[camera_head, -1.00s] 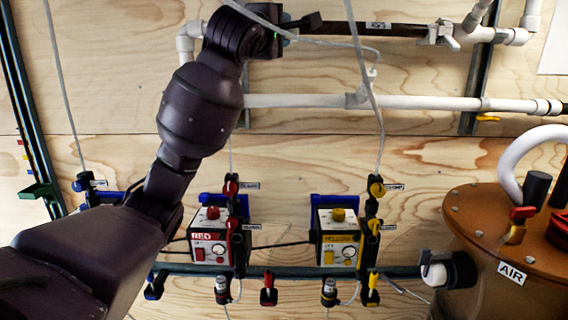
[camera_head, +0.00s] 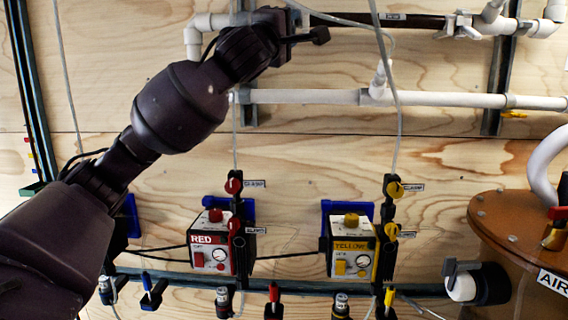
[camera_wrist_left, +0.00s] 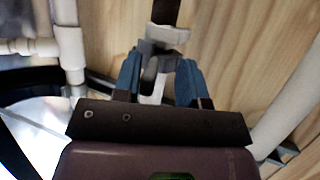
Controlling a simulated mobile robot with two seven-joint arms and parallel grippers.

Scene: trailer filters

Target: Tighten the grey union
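The left wrist view shows a grey fitting (camera_wrist_left: 155,50), likely the grey union, at the end of a dark pipe below a pale collar (camera_wrist_left: 168,33). The blue fingers of my left gripper (camera_wrist_left: 160,80) stand apart on either side of the fitting; contact is unclear. In the head view my left gripper (camera_head: 305,38) is at the upper middle, in front of the left end of the dark pipe (camera_head: 385,21), and hides the joint there. Another grey fitting (camera_head: 458,25) sits at the dark pipe's right end. My right gripper is not in view.
A white pipe (camera_head: 440,100) runs below the dark one. A loose pale hose (camera_head: 391,120) hangs in front of the wall. Red (camera_head: 212,252) and yellow (camera_head: 350,255) boxes are mounted lower down. A brown tank (camera_head: 520,225) stands at the right. Bare plywood lies between.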

